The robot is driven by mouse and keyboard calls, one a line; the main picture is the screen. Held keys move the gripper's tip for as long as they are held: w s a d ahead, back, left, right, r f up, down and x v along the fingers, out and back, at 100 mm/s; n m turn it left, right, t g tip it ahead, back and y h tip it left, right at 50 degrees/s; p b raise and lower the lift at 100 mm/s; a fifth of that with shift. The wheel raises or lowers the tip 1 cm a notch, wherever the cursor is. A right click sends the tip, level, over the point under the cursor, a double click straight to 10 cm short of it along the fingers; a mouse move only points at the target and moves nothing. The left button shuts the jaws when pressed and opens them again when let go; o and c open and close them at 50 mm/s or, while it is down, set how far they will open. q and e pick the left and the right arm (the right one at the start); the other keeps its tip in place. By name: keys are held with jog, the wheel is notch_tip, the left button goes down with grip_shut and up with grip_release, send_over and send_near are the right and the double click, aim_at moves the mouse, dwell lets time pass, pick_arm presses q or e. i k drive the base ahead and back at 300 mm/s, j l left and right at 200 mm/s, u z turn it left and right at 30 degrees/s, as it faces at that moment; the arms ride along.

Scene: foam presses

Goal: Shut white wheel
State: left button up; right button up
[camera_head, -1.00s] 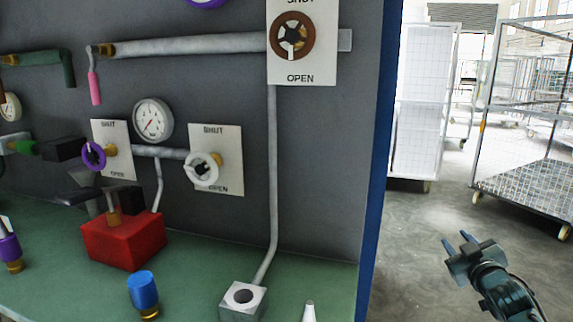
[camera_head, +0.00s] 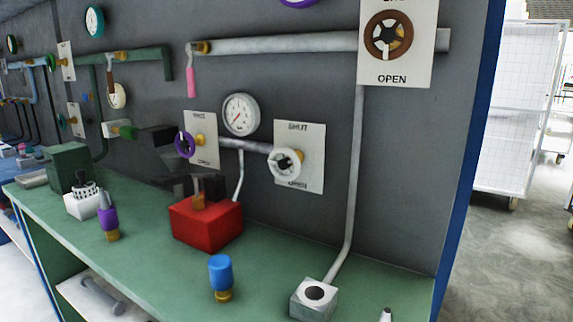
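The white wheel (camera_head: 285,164) is a small round handwheel on a brass stem. It stands out in front of a white plate (camera_head: 313,157) marked SHUT at the top and OPEN at the bottom, on the grey panel. Its spokes are too small to tell which mark it points at. Nothing touches it. Neither of my grippers is in view.
A purple wheel (camera_head: 185,144) is left of it; a brown wheel (camera_head: 388,36) is up right. A gauge (camera_head: 241,115) is up left. Below, the green bench (camera_head: 150,262) bears a red block (camera_head: 205,222), a blue-capped piece (camera_head: 220,272) and a grey block (camera_head: 314,299). Open floor lies right.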

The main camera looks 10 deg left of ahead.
aim_at(284, 164)
jog(key=k+j+z, duration=0.15)
jog(key=j, duration=0.3)
jog(key=j+z, duration=0.15)
jog(key=j, duration=0.3)
jog(key=k+j+z, duration=0.15)
jog(key=j, duration=0.25)
jog(key=k+j+z, duration=0.15)
jog(key=j, duration=0.25)
